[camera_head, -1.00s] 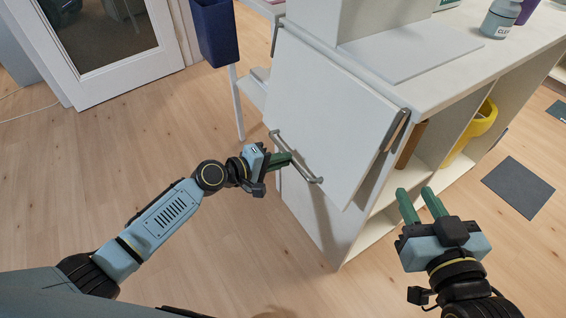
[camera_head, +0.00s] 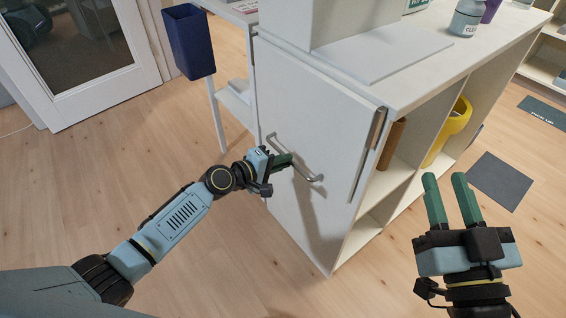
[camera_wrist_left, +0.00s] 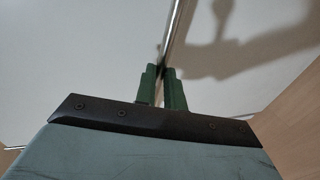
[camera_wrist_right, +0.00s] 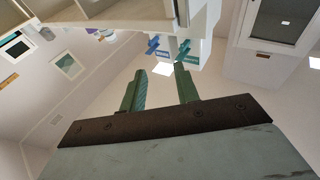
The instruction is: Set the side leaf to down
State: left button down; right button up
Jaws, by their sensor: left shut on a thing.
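The side leaf (camera_head: 318,120) is a white panel hinged at the end of the white counter unit. It hangs nearly flat against the unit's end, with a bracket (camera_head: 368,150) at its right edge. A metal bar handle (camera_head: 300,162) runs across its lower part. My left gripper (camera_head: 286,160) is shut on the handle; in the left wrist view the handle (camera_wrist_left: 175,30) passes between the green fingertips. My right gripper (camera_head: 447,180) is open and empty, out in front of the unit's open shelves.
The counter top (camera_head: 430,75) holds a grey bottle (camera_head: 466,18) and a white box. A yellow container (camera_head: 448,130) sits on a shelf. Dark mats (camera_head: 500,181) lie on the right; the left floor is clear.

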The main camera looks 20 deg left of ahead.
pick_arm(q)
jog(key=shift+s+f, duration=0.2)
jog(key=shift+f, duration=0.3)
jog(key=shift+s+f, duration=0.2)
jog(key=shift+f, duration=0.3)
jog(key=c, duration=1.5)
grip_release()
jog(key=shift+w+d+f, duration=0.1)
jog(key=shift+w, duration=0.05)
pick_arm(e)
jog(key=shift+w+f, duration=0.1)
jog(key=shift+w, duration=0.1)
